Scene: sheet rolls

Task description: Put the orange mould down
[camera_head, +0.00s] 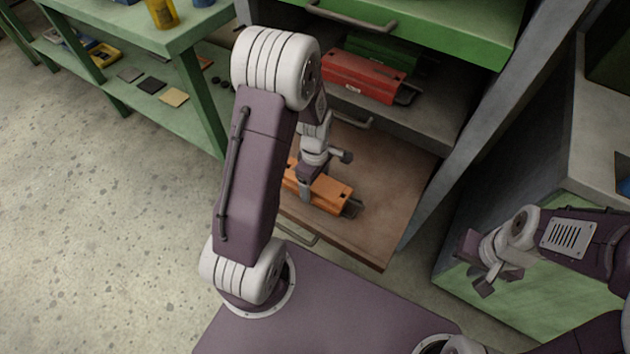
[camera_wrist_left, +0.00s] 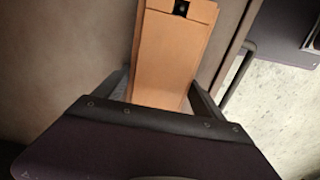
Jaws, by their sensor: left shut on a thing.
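The orange mould (camera_head: 328,191) is a long block at the low pulled-out brown shelf (camera_head: 385,180). My left gripper (camera_head: 306,190) reaches down over it and is shut on it. In the left wrist view the mould (camera_wrist_left: 172,60) lies between the two fingers of the left gripper (camera_wrist_left: 160,95). Whether its underside touches the shelf, I cannot tell. My right gripper (camera_head: 474,262) is at the right, away from the mould; its finger gap does not show clearly.
A red mould (camera_head: 362,77) and a green mould (camera_head: 385,50) lie on the shelf above. A green drawer (camera_head: 440,25) sticks out over them. A green workbench (camera_head: 190,30) stands at the left. A green-sided cabinet (camera_head: 560,280) is near my right arm. The brown shelf has bare room right of the mould.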

